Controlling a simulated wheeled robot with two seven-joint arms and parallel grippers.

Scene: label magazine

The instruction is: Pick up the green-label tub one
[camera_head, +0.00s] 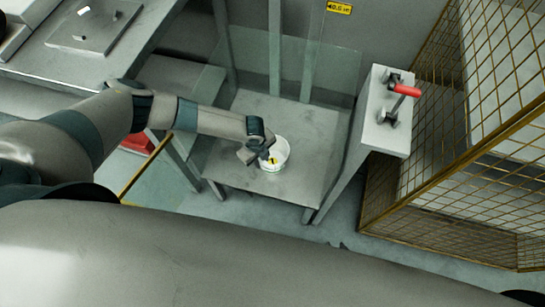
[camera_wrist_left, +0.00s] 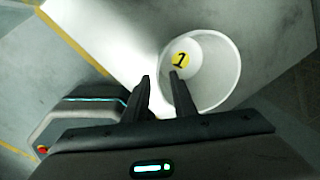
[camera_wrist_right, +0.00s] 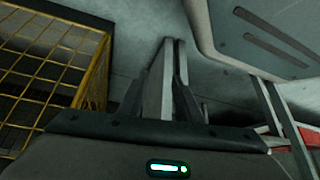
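The white round tub (camera_head: 280,165) stands upright on a low grey table, with a yellow disc marked 1 showing inside it. It also shows in the left wrist view (camera_wrist_left: 226,88), open top towards the camera. No green label can be made out clearly. My left gripper (camera_head: 258,149) is at the tub's left side. In the left wrist view its two fingers (camera_wrist_left: 160,76) are apart, and the tub's near-left rim appears between or just beyond their tips; contact cannot be told.
The low table (camera_head: 310,125) has bare room around the tub, with a clear panel (camera_head: 330,68) behind. A grey stand (camera_head: 387,130) with a red-handled clamp (camera_head: 407,90) is to the right. A yellow mesh cage (camera_head: 440,120) stands beyond it.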

